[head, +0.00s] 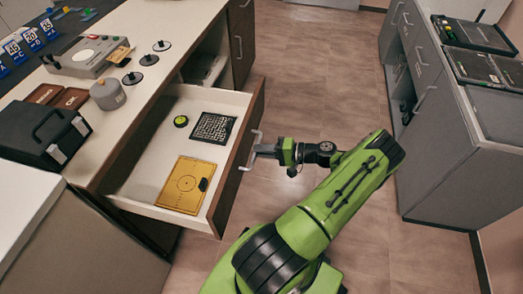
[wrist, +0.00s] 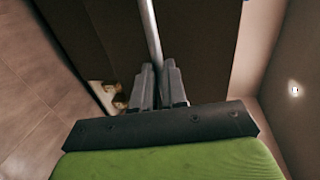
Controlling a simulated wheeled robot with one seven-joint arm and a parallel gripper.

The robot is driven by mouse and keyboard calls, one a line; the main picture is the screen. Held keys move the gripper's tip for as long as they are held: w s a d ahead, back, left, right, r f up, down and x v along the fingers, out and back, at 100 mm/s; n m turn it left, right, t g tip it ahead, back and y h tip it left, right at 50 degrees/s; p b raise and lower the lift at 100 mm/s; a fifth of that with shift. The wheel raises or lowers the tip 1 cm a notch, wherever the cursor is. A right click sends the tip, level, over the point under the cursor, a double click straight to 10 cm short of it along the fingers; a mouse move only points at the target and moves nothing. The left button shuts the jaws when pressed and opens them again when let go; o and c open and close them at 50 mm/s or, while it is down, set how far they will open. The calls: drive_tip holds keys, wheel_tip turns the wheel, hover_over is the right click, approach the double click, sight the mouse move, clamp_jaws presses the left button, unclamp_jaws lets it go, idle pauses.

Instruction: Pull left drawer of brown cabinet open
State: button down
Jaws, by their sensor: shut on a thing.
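The brown cabinet (head: 242,40) has a white top and runs along the left side of the head view. One of its drawers (head: 228,165) is pulled well out, and its pale inside shows. The drawer's metal handle (head: 254,137) is on the dark brown front; it also shows as a bar in the wrist view (wrist: 149,30). My gripper (head: 262,151) is at the handle, with both dark fingers (wrist: 160,82) shut around the bar. My green arm reaches up to it from the bottom of the head view.
The drawer holds a yellow board (head: 186,184), a black-and-white patterned panel (head: 213,128) and a small green-and-black round thing (head: 181,121). A black case (head: 45,135) stands on the worktop. A grey cabinet (head: 445,130) is at right. Floor (head: 310,85) between is clear.

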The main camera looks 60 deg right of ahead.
drive_tip(key=c, duration=1.2)
unclamp_jaws()
drive_tip(key=shift+o, duration=0.2)
drive_tip(key=p+v, duration=0.1)
drive_tip(key=v, duration=1.4)
drive_tip(key=shift+s, duration=0.4)
